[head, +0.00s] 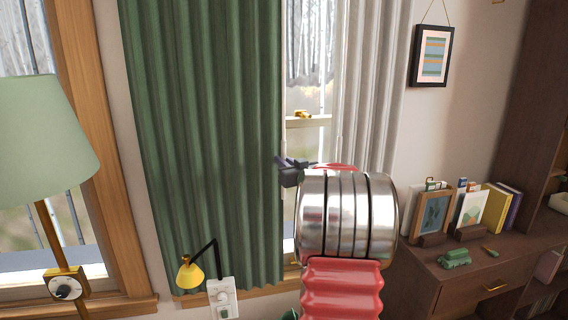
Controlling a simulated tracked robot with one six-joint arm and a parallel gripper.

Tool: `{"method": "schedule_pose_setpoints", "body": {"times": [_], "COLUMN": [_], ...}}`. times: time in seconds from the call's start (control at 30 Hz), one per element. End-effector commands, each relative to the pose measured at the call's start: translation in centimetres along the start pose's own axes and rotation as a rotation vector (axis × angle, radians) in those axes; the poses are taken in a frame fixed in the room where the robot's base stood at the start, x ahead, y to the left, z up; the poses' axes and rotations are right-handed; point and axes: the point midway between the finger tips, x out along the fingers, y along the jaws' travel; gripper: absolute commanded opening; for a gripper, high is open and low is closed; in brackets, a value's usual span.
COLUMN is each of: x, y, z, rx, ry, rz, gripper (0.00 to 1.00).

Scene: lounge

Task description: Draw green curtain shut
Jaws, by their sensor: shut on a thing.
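The green curtain (205,130) hangs in folds over the left and middle of the window in the head view. Its right edge stops short of the white curtain (372,80), and a strip of window glass (309,95) shows between them. My gripper (284,164) is at the green curtain's right edge, about mid-height, and is shut on that edge. My silver and red arm hides part of the gripper and the lower part of the window gap.
A green-shaded lamp (45,140) stands at the left. A wooden desk (470,285) with frames and books is at the right. A small picture (432,56) hangs above it.

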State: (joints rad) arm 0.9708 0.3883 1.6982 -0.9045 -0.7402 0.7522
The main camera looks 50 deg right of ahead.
Motion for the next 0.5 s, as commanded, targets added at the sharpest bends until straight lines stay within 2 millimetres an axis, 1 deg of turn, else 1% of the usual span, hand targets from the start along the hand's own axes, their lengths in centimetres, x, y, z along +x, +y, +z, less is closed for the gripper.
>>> {"method": "schedule_pose_setpoints", "body": {"times": [0.03, 0.2, 0.23, 0.4, 0.5], "x": [-0.02, -0.04, -0.04, -0.04, -0.01], "y": [0.45, 0.53, 0.54, 0.4, 0.27], "z": [-0.39, -0.43, -0.44, -0.36, -0.29], "rx": [0.001, 0.001, 0.001, 0.001, 0.001], "ry": [0.005, 0.006, 0.006, 0.005, 0.004], "rz": [0.009, 0.012, 0.012, 0.01, 0.007], "gripper": [0.0, 0.0, 0.14, 0.26, 0.31]}}
